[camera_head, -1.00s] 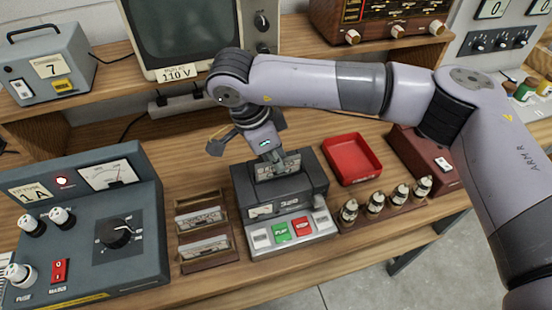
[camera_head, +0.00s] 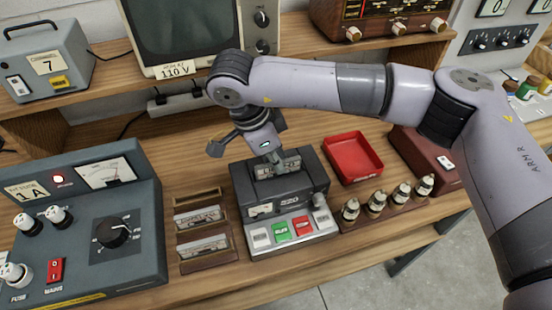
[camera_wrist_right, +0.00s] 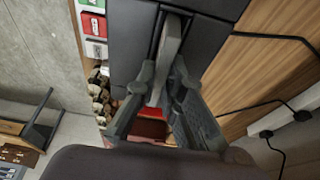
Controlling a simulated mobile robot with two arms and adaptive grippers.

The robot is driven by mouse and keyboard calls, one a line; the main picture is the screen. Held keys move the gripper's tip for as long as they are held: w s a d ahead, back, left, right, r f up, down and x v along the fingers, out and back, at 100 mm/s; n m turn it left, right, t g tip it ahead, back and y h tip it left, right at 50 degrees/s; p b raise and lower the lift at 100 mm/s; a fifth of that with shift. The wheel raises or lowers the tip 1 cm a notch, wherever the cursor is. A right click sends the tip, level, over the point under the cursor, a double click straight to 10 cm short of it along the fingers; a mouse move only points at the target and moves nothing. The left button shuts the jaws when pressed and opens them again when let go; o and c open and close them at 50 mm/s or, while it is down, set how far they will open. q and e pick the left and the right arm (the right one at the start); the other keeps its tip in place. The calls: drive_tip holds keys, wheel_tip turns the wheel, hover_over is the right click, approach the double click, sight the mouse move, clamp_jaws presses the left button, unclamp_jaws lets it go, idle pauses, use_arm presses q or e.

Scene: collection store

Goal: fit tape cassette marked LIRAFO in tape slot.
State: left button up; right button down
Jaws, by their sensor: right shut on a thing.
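My right gripper (camera_head: 279,157) is shut on a tape cassette (camera_head: 266,171) above the dark tape player (camera_head: 240,185). The cassette stands upright at the slot in the top of the player, and its lower part is hidden by the player. Its label is too small to read. In the right wrist view the cassette (camera_wrist_right: 169,47) is edge-on between the two fingers (camera_wrist_right: 163,80), with its far end at the tape slot (camera_wrist_right: 158,30). How deep it sits I cannot tell. My left gripper is not in view.
A wooden rack (camera_head: 208,262) with two cassettes and an empty rear place stands left of the player. A red tray (camera_head: 353,158) and a row of vacuum tubes (camera_head: 376,203) are at its right. A grey power supply (camera_head: 130,260) stands farther left.

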drive_tip(key=shift+f, duration=0.25)
drive_tip(key=c, duration=2)
unclamp_jaws()
drive_tip(key=shift+o, duration=0.2)
drive_tip(key=shift+r, duration=0.1)
drive_tip(key=p+v, duration=0.4)
drive_tip(key=v, duration=0.7)
drive_tip(key=shift+s, duration=0.1)
